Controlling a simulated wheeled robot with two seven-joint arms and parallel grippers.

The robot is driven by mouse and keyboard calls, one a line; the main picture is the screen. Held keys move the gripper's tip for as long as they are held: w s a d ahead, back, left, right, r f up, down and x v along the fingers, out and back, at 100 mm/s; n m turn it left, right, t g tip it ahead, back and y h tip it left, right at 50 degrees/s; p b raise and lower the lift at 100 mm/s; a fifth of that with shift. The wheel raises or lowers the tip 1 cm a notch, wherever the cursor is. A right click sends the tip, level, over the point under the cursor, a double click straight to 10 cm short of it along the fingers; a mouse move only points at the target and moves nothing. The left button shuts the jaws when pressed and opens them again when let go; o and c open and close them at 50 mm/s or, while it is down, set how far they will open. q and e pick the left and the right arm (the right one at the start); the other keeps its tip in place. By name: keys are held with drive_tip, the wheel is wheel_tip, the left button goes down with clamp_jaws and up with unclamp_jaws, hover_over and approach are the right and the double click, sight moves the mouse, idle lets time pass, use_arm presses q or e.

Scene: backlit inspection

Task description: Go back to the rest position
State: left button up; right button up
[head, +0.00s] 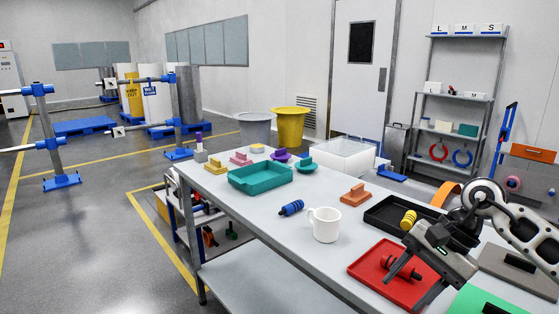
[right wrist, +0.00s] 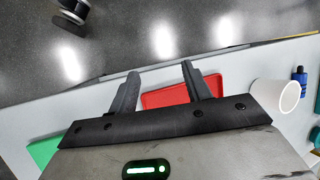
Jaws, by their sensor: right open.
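My right gripper (head: 410,283) reaches in from the right over the near right part of the table. Its fingers are spread, with nothing between them, and hang over a red tray (head: 370,265). A dark red ribbed part (head: 388,262) lies in the tray, partly behind the fingers. In the right wrist view the two open fingers (right wrist: 160,70) show with the red tray (right wrist: 165,98) below and between them. My left gripper is in neither view.
A white mug (head: 325,226), blue part (head: 291,208) and orange-brown block (head: 355,195) stand left of my gripper. A black tray (head: 377,217) holds a yellow part (head: 408,220). A teal tray (head: 240,182) is farther back. A green mat (head: 468,301) lies at the near right.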

drive_tip(key=s+a+m+t+y, duration=0.1)
drive_tip(key=s+a+m+y, duration=0.2)
drive_tip(key=a+m+y, duration=0.5)
drive_tip(key=s+a+m+t+y, duration=0.2)
drive_tip(key=a+m+y, duration=0.25)
drive_tip(key=a, duration=0.65)
drive_tip(key=d+f+m+t+h, duration=0.25)
drive_tip(key=m+t+h, duration=0.2)
drive_tip(key=m, duration=0.75)
drive_tip(key=s+d+f+m+t+h, duration=0.1)
drive_tip(key=d+f+m+t+h, duration=0.25)
drive_tip(key=m, duration=0.85)
drive_tip(key=d+f+m+t+h, duration=0.1)
drive_tip(key=f+m+t+h, duration=0.2)
drive_tip(key=m+t, duration=0.55)
drive_tip(key=s+d+f+m+g+h, duration=0.1)
drive_tip(key=s+f+m+g+h, duration=0.3)
drive_tip(key=s+f+m+g, duration=0.5)
wheel_tip(320, 180, down, 3)
drive_tip(key=s+m, duration=0.2)
drive_tip(key=m, duration=0.4)
drive_tip(key=shift+d+f, duration=0.15)
drive_tip(key=shift+d, duration=0.2)
